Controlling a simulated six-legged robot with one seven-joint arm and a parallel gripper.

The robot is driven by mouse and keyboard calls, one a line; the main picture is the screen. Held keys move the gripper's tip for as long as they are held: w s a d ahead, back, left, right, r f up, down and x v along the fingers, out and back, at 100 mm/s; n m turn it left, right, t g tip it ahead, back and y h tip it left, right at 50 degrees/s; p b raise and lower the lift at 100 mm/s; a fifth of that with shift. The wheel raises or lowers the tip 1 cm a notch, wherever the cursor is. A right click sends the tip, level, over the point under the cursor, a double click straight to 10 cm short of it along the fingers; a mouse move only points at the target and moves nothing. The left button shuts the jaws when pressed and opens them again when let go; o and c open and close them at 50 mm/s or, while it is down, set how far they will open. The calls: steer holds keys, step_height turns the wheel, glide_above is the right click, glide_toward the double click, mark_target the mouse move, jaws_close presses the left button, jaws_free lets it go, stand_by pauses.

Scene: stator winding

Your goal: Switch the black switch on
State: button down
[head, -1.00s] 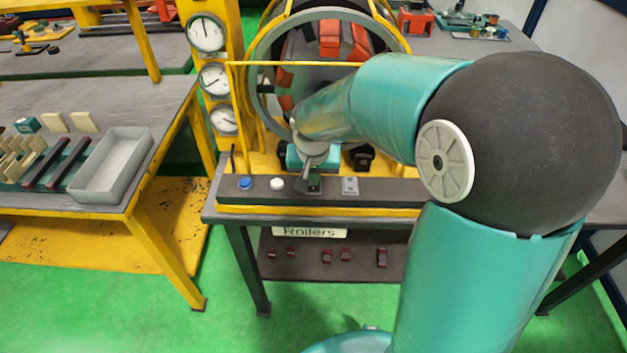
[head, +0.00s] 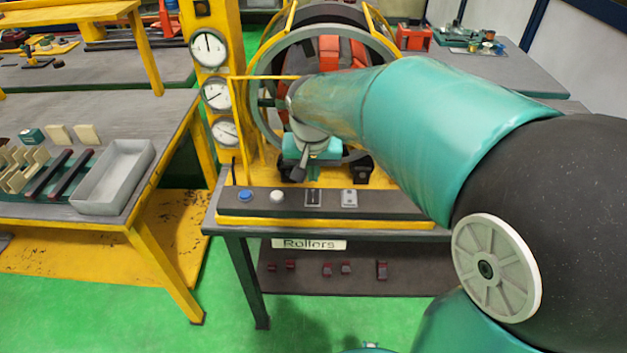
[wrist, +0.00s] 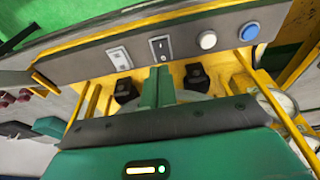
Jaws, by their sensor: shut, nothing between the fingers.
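The black switch (head: 313,197) is set in the dark control panel, between a white button and a light grey switch. In the wrist view the black switch (wrist: 160,48) shows as a black plate with small pale marks; its on or off position is too small to tell. My gripper (head: 298,174) is shut and empty, above and behind the panel and apart from the switch. In the wrist view my shut green gripper (wrist: 157,72) points toward the panel, just below the black switch in the picture.
The blue button (head: 245,195), white button (head: 277,196) and light grey switch (head: 349,199) share the panel (head: 400,201). Black brackets (head: 356,168) and yellow posts stand behind it. A round machine and dials (head: 208,49) stand beyond. A grey tray (head: 113,178) is at left.

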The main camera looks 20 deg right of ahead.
steer(key=shift+s+a+r, duration=0.15)
steer(key=shift+s+r, duration=0.25)
steer(key=shift+r, duration=0.35)
steer(key=shift+s+a+r, duration=0.1)
steer(key=shift+s+r, duration=0.3)
steer(key=shift+r, duration=0.4)
steer(key=shift+s+a+r, duration=0.15)
steer(key=shift+s+r, duration=0.25)
steer(key=shift+r, duration=0.35)
steer(key=s+d+r+n+t, duration=0.1)
steer(key=s+n+t, duration=0.2)
steer(key=s, duration=1.3)
steer(key=shift+s+n+y, duration=0.25)
steer(key=shift+n+y, duration=0.05)
steer(key=shift+y, duration=0.1)
